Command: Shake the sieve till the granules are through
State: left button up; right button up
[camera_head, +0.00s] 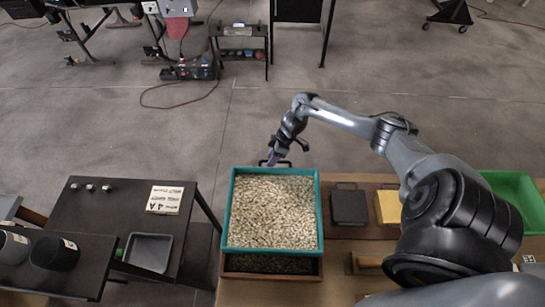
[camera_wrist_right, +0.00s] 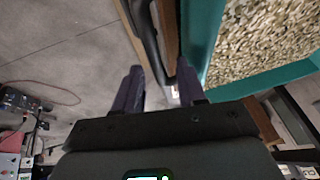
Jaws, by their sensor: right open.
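The sieve (camera_head: 321,215) has a teal frame and is full of pale beige granules (camera_head: 272,210). It sits over a wooden-rimmed box (camera_head: 270,276), whose near strip shows a dark, speckled inside. My right gripper (camera_head: 274,158) is at the sieve's far edge, close to a dark handle (camera_head: 287,163) there. In the right wrist view its two purple fingers (camera_wrist_right: 158,90) are apart, with the dark handle (camera_wrist_right: 148,40) just ahead of them and the teal frame (camera_wrist_right: 205,40) to the right. I cannot tell whether the fingers touch the handle. My left gripper is out of view.
Right of the sieve lie a dark block (camera_head: 349,207) and a yellow block (camera_head: 388,207), with a green tray (camera_head: 515,195) farther right. A dark table (camera_head: 105,215) with a grey bin (camera_head: 149,251) stands left. Open floor lies beyond the sieve.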

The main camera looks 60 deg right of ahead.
jog(key=v, duration=1)
jog(key=shift+r, duration=0.35)
jog(key=shift+s, duration=0.1)
jog(key=f+b, duration=0.1)
jog(key=f, duration=0.2)
jog(key=a+f+b, duration=0.1)
jog(key=f, duration=0.2)
jog(key=f+b, duration=0.2)
jog(key=f, duration=0.2)
jog(key=shift+a, duration=0.4)
dwell(0.3)
